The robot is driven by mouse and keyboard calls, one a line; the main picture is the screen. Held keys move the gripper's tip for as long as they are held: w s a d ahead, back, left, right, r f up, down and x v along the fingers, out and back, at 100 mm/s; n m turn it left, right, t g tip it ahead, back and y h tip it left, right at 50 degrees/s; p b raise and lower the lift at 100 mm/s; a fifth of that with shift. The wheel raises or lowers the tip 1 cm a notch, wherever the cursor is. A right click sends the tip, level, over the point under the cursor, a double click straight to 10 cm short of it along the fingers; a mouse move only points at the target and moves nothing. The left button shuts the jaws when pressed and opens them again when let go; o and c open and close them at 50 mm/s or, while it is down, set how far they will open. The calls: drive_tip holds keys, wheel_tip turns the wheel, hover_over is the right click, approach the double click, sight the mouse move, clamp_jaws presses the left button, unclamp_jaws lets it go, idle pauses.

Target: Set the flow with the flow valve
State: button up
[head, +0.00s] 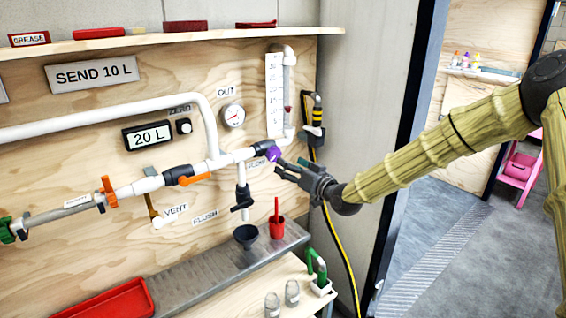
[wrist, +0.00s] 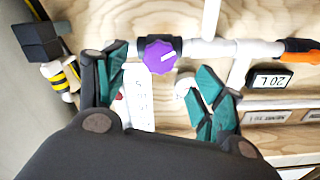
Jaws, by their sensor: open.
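The flow valve has a purple knob (head: 273,153) on the white pipe, beside a partly hidden label that seems to read FLOW. In the wrist view the knob (wrist: 160,56) is scalloped, with a white mark pointing right and slightly up. My gripper (head: 283,168) is open in front of it. In the wrist view the fingers of my gripper (wrist: 160,70) are spread on either side of the knob, with space between; whether they reach its depth I cannot tell. A vertical flow scale (head: 274,95) stands above, beside a clear tube with a red float (head: 288,109).
A sign (head: 91,74) reads SEND 10 L, and a display (head: 147,135) reads 20 L. Orange-handled valves (head: 108,191) sit along the pipe to the left. A yellow-black cable (head: 338,240) hangs right of the panel. A metal ledge (head: 215,265) with cups lies below.

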drive_tip(key=shift+v, duration=1.2)
drive_tip(key=s+d+f+m+g+h, duration=0.1)
drive_tip(key=s+f+g+h, duration=0.1)
drive_tip(key=s+f, duration=0.8)
drive_tip(key=s+d+f+m+g+h, duration=0.1)
drive_tip(key=s+f+g+h, duration=0.15)
drive_tip(key=s+f, duration=0.75)
drive_tip(key=s+d+f+m+g+h, duration=0.1)
drive_tip(key=s+f+g, duration=0.25)
drive_tip(key=f, duration=1.25)
drive_tip(key=s+d+f+g+h, duration=0.1)
drive_tip(key=s+d+f+g, duration=0.1)
drive_tip(key=s, duration=0.9)
drive_tip(key=s+d+f+g+h, duration=0.2)
drive_tip(key=s+d+f, duration=0.3)
drive_tip(key=s, duration=0.6)
drive_tip(key=s+d+f+m+g+h, duration=0.1)
drive_tip(key=s+d, duration=0.4)
drive_tip(key=s, duration=0.7)
wheel_tip(320, 180, down, 3)
drive_tip(key=shift+d+r+g+h, duration=0.1)
drive_tip(key=shift+d+g+h, duration=0.4)
drive_tip(key=shift+g, duration=0.3)
drive_tip(key=shift+a, duration=0.1)
